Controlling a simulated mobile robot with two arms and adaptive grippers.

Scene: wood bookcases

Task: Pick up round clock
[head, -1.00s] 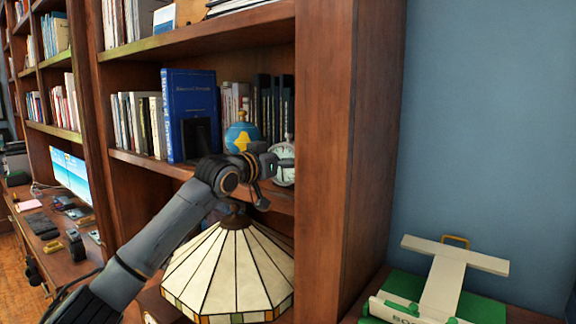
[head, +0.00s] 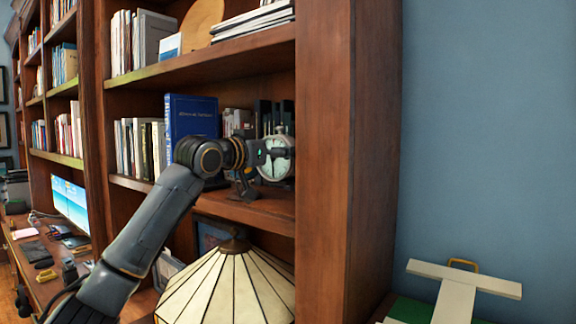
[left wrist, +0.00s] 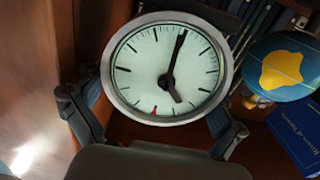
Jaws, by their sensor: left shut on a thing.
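The round clock (head: 275,160) has a pale face and a silver rim and is at the right end of the middle shelf in the head view. In the left wrist view the clock (left wrist: 168,68) fills the middle, with dark hands and a small red mark. My left gripper (head: 270,152) reaches in from the left and is shut on the clock. In the left wrist view its fingers (left wrist: 152,128) stand on either side of the clock's lower part. I cannot tell whether the clock touches the shelf. My right gripper is not in view.
A blue and yellow globe (left wrist: 282,68) stands beside the clock. A blue book (head: 191,116) and several other books share the shelf (head: 262,207). The bookcase's side panel (head: 325,160) is close on the right. A stained-glass lampshade (head: 232,287) is below.

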